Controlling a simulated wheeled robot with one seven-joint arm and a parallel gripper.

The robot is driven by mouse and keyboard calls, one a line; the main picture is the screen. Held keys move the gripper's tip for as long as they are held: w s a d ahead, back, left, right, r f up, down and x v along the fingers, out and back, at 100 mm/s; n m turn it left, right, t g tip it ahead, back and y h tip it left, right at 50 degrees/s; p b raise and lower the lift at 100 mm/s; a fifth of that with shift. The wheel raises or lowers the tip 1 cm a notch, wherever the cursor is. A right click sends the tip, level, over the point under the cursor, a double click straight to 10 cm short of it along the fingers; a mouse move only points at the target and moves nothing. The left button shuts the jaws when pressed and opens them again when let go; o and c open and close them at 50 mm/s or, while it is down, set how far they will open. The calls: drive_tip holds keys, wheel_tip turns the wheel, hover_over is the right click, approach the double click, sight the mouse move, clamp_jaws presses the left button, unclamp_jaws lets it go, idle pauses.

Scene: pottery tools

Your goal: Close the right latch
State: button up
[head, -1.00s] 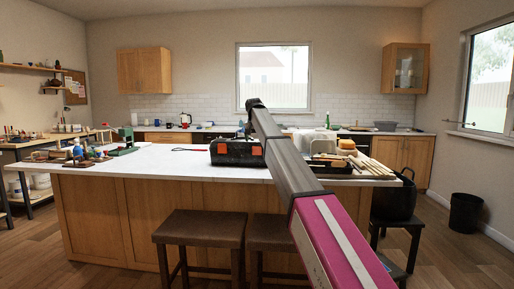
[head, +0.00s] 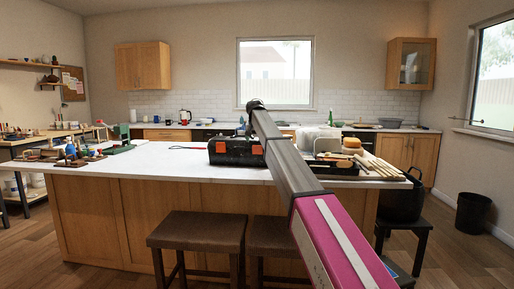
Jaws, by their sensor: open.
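A black toolbox (head: 236,158) stands on the white island top, left of my extended arm. Its orange left latch (head: 222,147) shows clearly. The orange right latch (head: 258,150) lies at the box's right end, close beside my arm in the picture. Whether either latch is open or shut is too small to tell. My arm reaches forward over the island and bends down at its far end. My gripper is not visible; the arm's own links appear to hide it.
The white island top (head: 150,160) has clear room left of the toolbox. A dark tray (head: 331,169) with wooden sticks (head: 378,166) lies at right. Small tools and jars (head: 75,152) stand at the far left. Two brown stools (head: 200,230) stand against the island's front.

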sight(257, 147)
drive_tip(key=x, duration=0.5)
drive_tip(key=shift+s, duration=0.1)
drive_tip(key=c, duration=0.9)
drive_tip(key=shift+w+r+g, duration=0.25)
drive_tip(key=shift+w+g, duration=0.15)
drive_tip(key=shift+g, duration=0.3)
drive_tip(key=shift+s, duration=0.1)
drive_tip(key=o, duration=0.9)
